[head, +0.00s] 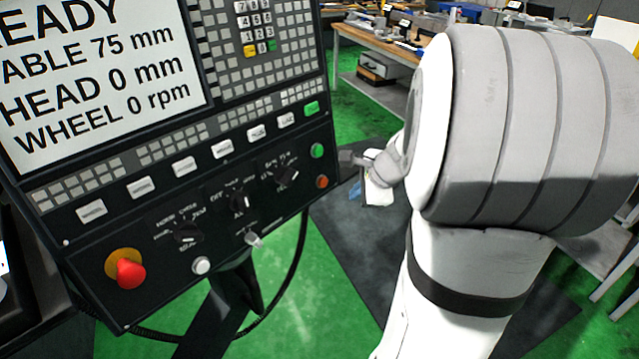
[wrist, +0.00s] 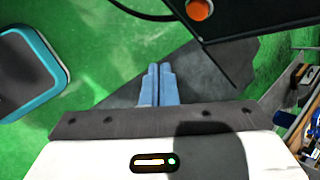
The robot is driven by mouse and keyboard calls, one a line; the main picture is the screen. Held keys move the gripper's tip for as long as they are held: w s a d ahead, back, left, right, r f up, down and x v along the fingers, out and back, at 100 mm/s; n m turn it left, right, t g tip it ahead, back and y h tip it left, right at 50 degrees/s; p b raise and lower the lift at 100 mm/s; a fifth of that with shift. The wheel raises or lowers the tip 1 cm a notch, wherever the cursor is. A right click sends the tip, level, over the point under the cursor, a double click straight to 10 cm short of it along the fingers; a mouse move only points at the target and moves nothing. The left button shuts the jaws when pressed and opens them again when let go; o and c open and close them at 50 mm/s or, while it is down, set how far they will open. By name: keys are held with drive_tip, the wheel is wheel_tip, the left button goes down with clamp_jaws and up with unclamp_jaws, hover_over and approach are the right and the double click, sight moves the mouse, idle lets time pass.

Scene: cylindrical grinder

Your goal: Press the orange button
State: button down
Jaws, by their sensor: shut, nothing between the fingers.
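The orange button (head: 322,182) is a small round button at the lower right corner of the dark control panel (head: 140,300), just below a green button (head: 317,151). In the wrist view the orange button (wrist: 199,9) shows at the top edge, right of centre, on the dark panel's corner. My gripper (wrist: 158,67) is shut, its two blue fingers side by side with nothing between them. Its tips are apart from the button, below and left of it in that view. In the head view my arm hides much of the gripper, just right of the panel's edge.
A red emergency stop (head: 128,272) on a yellow base sits at the panel's lower left. Knobs and several white keys lie between. A workbench (head: 375,42) stands behind. A teal-rimmed grey object (wrist: 30,72) is at the wrist view's left. Green floor is open below the panel.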

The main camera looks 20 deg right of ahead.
drive_tip(key=w+a+f, duration=0.1)
drive_tip(key=w+a, duration=0.1)
drive_tip(key=w, duration=0.3)
drive_tip(key=shift+w+a+p, duration=0.3)
drive_tip(key=shift+w, duration=0.05)
idle(1.8)
drive_tip(key=shift+w+a+f, duration=0.1)
drive_tip(key=shift+w+a, duration=0.05)
drive_tip(key=shift+w, duration=0.25)
drive_tip(key=shift+w+a+f, duration=0.1)
drive_tip(key=shift+w+a, duration=0.1)
drive_tip(key=shift+w, duration=0.15)
idle(0.6)
idle(0.3)
drive_tip(key=shift+s+d, duration=0.35)
drive_tip(key=shift+s, duration=0.4)
drive_tip(key=s, duration=0.1)
drive_tip(key=s+d, duration=0.1)
drive_tip(key=s, duration=0.1)
drive_tip(key=s+d+r+b, duration=0.1)
drive_tip(key=shift+s+r, duration=0.1)
drive_tip(key=shift+s, duration=0.15)
